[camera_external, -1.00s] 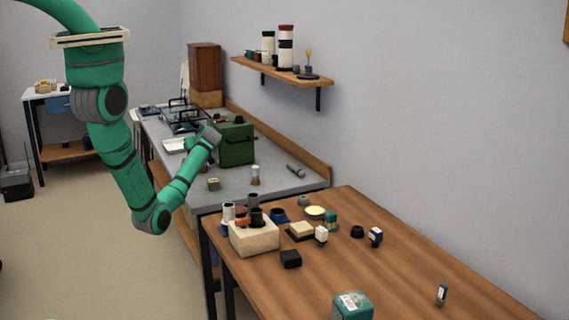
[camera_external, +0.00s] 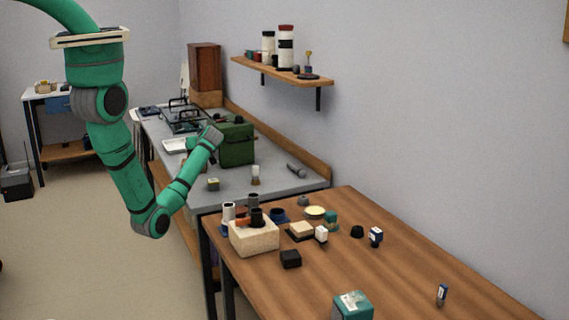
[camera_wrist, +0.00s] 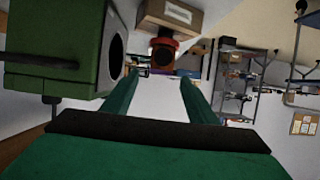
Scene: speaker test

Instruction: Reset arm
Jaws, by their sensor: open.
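My green arm hangs at the left of the external view, bent at the elbow. Its end with my gripper (camera_external: 212,136) is raised, in front of or beside a green box (camera_external: 236,145) on the grey bench; the fingers are hard to make out there. In the wrist view my gripper (camera_wrist: 160,82) shows two green fingers spread apart, open, with nothing between them. The green box (camera_wrist: 50,50) with a dark round opening fills the left of that view, close to the left finger. I cannot tell whether they touch.
The grey bench (camera_external: 270,183) also holds a dark cylinder (camera_external: 296,170) and small items. The wooden table (camera_external: 400,265) in front carries a pale block holder (camera_external: 255,238) and several small parts. A wall shelf (camera_external: 290,76) is above. Floor at left is open.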

